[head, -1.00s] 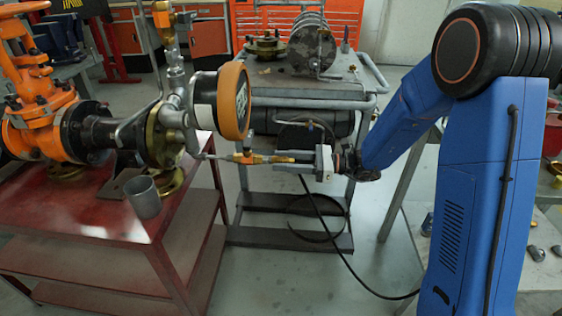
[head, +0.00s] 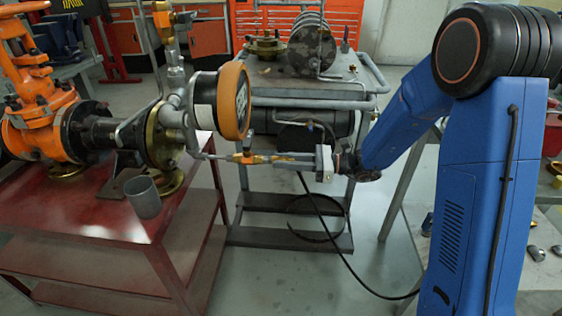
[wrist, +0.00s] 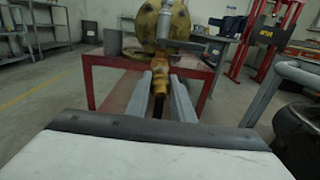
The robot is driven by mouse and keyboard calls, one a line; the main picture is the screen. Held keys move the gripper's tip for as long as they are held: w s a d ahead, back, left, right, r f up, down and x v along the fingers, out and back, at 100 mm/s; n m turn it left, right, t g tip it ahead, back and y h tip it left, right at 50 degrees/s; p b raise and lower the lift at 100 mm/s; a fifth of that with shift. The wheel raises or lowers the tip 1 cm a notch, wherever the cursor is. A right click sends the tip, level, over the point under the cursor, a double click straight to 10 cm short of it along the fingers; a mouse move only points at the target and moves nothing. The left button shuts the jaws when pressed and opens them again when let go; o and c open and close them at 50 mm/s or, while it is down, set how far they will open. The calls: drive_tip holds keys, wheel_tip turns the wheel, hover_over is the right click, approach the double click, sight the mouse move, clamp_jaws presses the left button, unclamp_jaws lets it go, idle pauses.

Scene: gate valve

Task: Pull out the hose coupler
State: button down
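The brass hose coupler (head: 262,158) sits on the end of the thin pipe stub that sticks out to the right below the orange-rimmed gauge. A black hose (head: 318,195) hangs from its free end. My gripper (head: 270,158) reaches in level from the right, its fingers lying along the coupler. In the wrist view the coupler (wrist: 160,77) lies between the tips of my gripper (wrist: 161,80), with a finger close against each side. The grip looks shut on it, though the contact is small in view. The coupler is still in line with the stub; the joint is partly hidden.
A red table (head: 100,215) carries the orange gate valve (head: 40,100), the gauge (head: 233,100) and a grey cup (head: 143,197). A grey cart (head: 330,95) with a tank stands behind my gripper. The hose runs down to the floor, which is open below.

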drive_tip(key=shift+d, duration=0.15)
drive_tip(key=shift+s+d, duration=0.1)
drive_tip(key=shift+d, duration=2.65)
drive_tip(key=shift+d, duration=0.1)
